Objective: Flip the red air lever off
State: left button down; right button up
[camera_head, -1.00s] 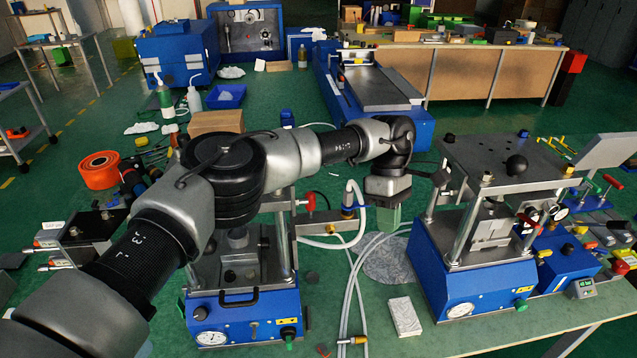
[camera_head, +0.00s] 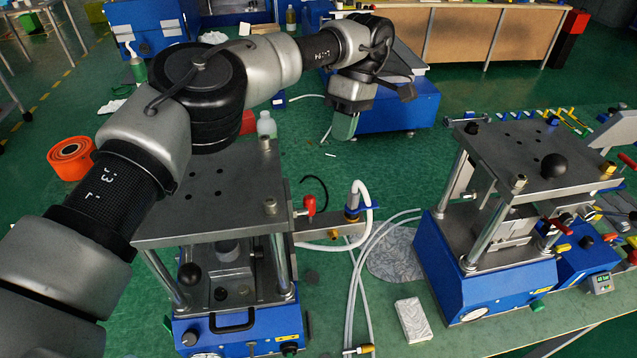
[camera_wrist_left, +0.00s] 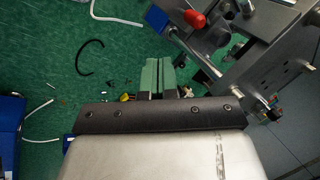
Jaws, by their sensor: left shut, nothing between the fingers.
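The red air lever (camera_head: 309,205) stands roughly upright on a metal bar with a brass fitting, at the right side of the left press. It also shows in the left wrist view (camera_wrist_left: 192,20), near the top centre. My left gripper (camera_head: 344,126) has green fingers and hangs in the air, above and beyond the lever in the head view. In the left wrist view its fingers (camera_wrist_left: 160,76) are together and empty, apart from the lever. My right gripper is not in view.
The left press (camera_head: 215,185) has a flat grey top plate under my left arm. White hoses (camera_head: 362,255) run beside a brass and blue fitting (camera_head: 353,202). The right press (camera_head: 545,165) stands across a gap. A pale block (camera_head: 413,320) lies on the bench between them.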

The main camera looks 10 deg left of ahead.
aim_at(310, 210)
pick_arm(q)
jog(key=s+a+f+p, duration=0.3)
jog(key=s+f+p, duration=0.4)
jog(key=f, duration=0.2)
jog(key=shift+f, duration=0.25)
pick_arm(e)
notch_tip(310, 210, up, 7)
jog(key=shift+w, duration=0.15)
pick_arm(q)
jog(key=shift+w, duration=0.1)
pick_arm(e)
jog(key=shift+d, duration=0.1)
pick_arm(q)
jog(key=shift+s+d+b, duration=0.1)
jog(key=shift+s+b, duration=0.2)
jog(key=shift+b, duration=0.05)
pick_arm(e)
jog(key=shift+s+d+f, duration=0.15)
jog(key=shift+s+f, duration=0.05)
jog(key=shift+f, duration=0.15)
